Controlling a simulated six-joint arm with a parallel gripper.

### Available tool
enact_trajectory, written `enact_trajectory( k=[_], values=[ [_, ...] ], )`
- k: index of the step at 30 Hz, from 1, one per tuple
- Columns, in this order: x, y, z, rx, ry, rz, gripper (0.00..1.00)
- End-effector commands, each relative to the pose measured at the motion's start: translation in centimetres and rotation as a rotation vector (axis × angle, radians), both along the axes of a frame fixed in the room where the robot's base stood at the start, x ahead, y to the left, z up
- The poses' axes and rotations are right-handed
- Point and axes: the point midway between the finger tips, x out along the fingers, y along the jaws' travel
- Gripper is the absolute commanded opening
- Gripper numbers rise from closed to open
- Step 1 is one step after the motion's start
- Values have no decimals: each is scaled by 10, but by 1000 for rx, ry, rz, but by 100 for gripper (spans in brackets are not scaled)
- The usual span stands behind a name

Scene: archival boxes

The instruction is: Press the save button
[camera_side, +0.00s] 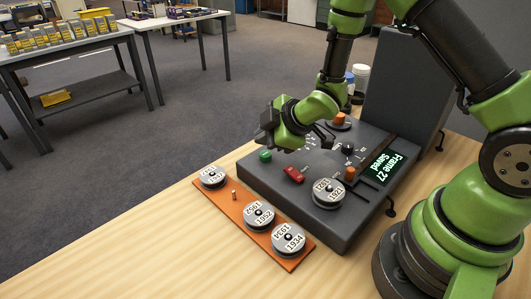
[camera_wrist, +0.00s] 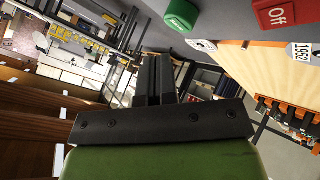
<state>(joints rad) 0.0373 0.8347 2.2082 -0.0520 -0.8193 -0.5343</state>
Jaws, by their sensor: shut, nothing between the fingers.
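A dark grey console (camera_side: 330,215) stands on the wooden table. Its screen (camera_side: 388,165) reads "Frame 27 Saved". It carries a green button (camera_side: 265,156), a red switch (camera_side: 293,174), an orange button (camera_side: 350,173) near the screen and an orange knob (camera_side: 339,118) at the back. No legible label shows which is the save button. In the wrist view the green button (camera_wrist: 181,15) and the red switch (camera_wrist: 275,12), marked "Off", show at the top. My gripper (camera_side: 266,130) is shut and empty, raised above the console's left end; its closed fingers (camera_wrist: 155,75) show in the wrist view.
An orange rack (camera_side: 235,212) with reels lies along the console's front, and a reel labelled 1921 (camera_side: 328,193) sits on the console. A tall dark panel (camera_side: 405,80) rises behind it. Bare table (camera_side: 180,255) lies at the front left.

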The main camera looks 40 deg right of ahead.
Motion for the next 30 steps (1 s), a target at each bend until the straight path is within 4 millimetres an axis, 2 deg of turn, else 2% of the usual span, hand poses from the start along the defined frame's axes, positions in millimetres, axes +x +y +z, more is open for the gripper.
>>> enact_trajectory(
  k=[7,12,30],
  values=[
    [0,0,27,0,-4,1,0],
    [0,0,39,-1,-2,0,0],
    [0,0,41,-1,0,1,0]
  ],
)
